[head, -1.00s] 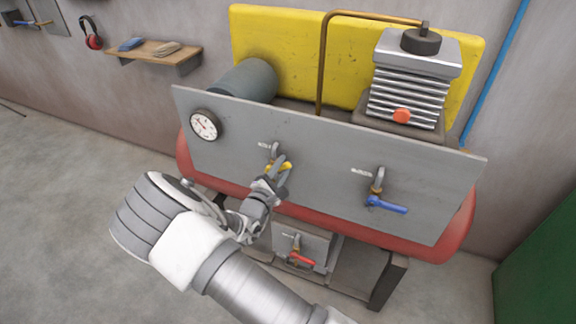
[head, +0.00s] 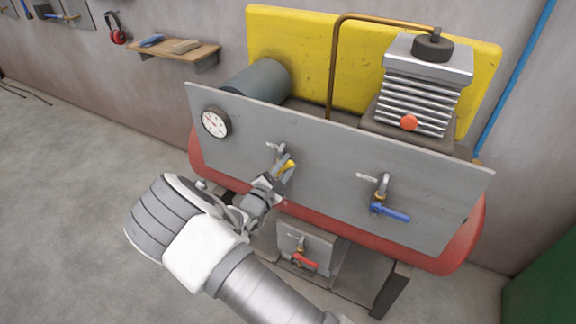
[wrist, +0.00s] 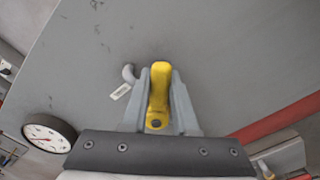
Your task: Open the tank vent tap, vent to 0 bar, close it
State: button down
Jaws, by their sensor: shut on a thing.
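My gripper (head: 281,175) is shut on the yellow lever (head: 287,166) of the left tap. In the wrist view the yellow lever (wrist: 160,85) lies between the two fingers (wrist: 160,95), which partly cover the tap body. A small label beside the tap is too small to read. A round white pressure gauge (head: 215,122) is at the panel's left end. It also shows in the wrist view (wrist: 48,132), but its reading is too small to tell.
The blue-lever tap (head: 390,212) is to the right on the panel. The red-lever tap (head: 304,261) is on a small plate below. A red tank (head: 462,240) is behind the panel. A finned compressor (head: 425,90) stands above. Open floor is at the left.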

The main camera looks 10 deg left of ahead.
jog(key=c, duration=0.7)
grip_release()
jog(key=shift+r, duration=0.1)
jog(key=shift+w+a+r, duration=0.1)
